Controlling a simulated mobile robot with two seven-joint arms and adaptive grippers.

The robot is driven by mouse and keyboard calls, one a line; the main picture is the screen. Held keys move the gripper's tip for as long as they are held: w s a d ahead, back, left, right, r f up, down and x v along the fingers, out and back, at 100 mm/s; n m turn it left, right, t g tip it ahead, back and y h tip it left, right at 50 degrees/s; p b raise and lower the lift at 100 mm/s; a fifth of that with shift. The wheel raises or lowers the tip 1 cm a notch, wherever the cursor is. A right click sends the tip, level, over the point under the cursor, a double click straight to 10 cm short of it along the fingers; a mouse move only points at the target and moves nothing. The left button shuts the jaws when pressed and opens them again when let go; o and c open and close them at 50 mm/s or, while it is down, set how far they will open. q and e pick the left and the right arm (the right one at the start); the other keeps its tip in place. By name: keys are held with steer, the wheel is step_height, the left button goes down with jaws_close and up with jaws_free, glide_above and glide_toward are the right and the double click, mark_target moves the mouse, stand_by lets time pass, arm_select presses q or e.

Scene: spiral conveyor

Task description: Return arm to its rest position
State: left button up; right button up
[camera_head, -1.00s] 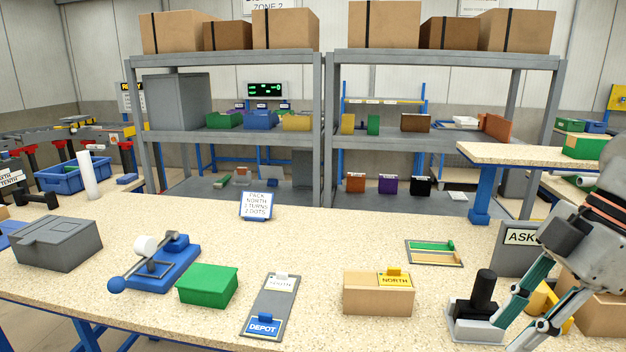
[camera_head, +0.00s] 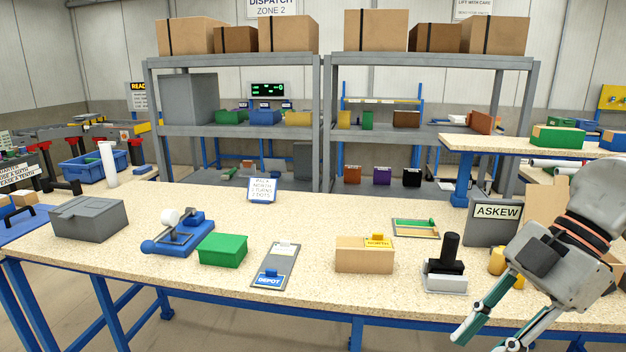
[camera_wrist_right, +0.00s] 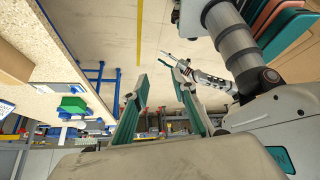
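My right gripper (camera_head: 482,340) hangs in front of the table's right end, at the lower right of the head view, pointing down and left. Its two fingers are apart with nothing between them. The right wrist view also shows the parted fingers (camera_wrist_right: 160,100), with floor behind them. My left gripper is outside the head view. In the right wrist view, what seems to be my other arm (camera_wrist_right: 210,80) shows small behind the fingers; its finger state is unclear.
On the speckled table (camera_head: 330,200) stand a stamp (camera_head: 447,262), a cardboard box with a NORTH tag (camera_head: 364,255), a green box (camera_head: 222,249), a DEPOT board (camera_head: 277,265) and a grey box (camera_head: 90,218). The ASKEW bin (camera_head: 492,222) is behind my right arm.

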steer(key=w+a+r+n+y, duration=0.1)
steer(key=w+a+n+y, duration=0.1)
steer(key=a+y, duration=0.55)
steer(key=w+a+n+y, duration=0.1)
steer(key=a+n+y, duration=0.2)
steer(key=a+y, duration=0.45)
steer(key=w+d+f+m+t+h, duration=0.5)
steer(key=w+f+m+t+h, duration=0.35)
steer(key=f+m+t, duration=0.65)
steer(key=d+f+m+t+h, duration=0.35)
steer(key=f+h, duration=0.25)
steer(key=f, duration=0.3)
steer(key=s+d+f+g+h, duration=0.1)
steer(key=s+f+g+h, duration=0.1)
steer(key=s+f, duration=0.5)
steer(key=s+d+f+m+g+h, duration=0.1)
steer(key=s+f+g, duration=0.4)
steer(key=f, duration=1)
steer(key=shift+s+h, duration=0.75)
steer(key=shift+s, duration=0.4)
